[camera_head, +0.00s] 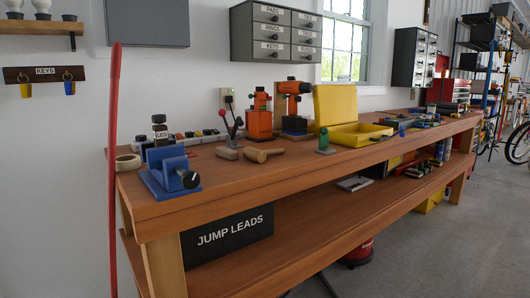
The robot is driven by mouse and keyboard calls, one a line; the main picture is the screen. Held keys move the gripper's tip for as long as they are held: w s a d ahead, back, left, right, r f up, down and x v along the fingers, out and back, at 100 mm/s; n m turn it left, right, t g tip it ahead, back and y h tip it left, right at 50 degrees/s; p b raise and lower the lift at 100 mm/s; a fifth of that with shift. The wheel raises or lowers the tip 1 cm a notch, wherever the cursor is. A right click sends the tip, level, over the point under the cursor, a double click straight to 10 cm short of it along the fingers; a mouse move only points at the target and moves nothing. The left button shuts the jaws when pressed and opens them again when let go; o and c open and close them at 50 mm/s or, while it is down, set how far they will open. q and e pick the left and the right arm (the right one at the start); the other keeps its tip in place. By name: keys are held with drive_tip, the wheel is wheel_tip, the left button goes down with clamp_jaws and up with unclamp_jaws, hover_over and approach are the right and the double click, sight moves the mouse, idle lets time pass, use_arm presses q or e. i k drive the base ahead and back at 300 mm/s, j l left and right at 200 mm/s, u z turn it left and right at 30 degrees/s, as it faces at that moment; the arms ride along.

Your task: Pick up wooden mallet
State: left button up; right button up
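A wooden mallet (262,155) lies on its side on the workbench (310,172), left of the bench's middle. Its light brown head is toward the left and its short handle points right. A second small wooden piece (227,153) lies just left of it, and I cannot tell exactly what it is. Neither of my grippers is in view.
A blue vise (170,180) and a tape roll (128,163) are at the bench's left end. Orange tools (259,118) stand behind the mallet. A green-topped piece (324,141) and an open yellow case (358,134) are to its right. A red pole (114,170) stands at left.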

sight(257, 156)
drive_tip(key=i+l+u, duration=0.1)
drive_tip(key=l, duration=0.35)
drive_tip(key=i+l+u, duration=0.1)
drive_tip(key=l, duration=0.3)
drive_tip(key=i+l+u, duration=0.15)
drive_tip(key=l, duration=0.35)
drive_tip(key=i+l+u, duration=0.1)
drive_tip(key=l, duration=0.35)
drive_tip(key=i+l+u, duration=0.1)
drive_tip(key=l, duration=0.4)
drive_tip(key=i+j, duration=0.05)
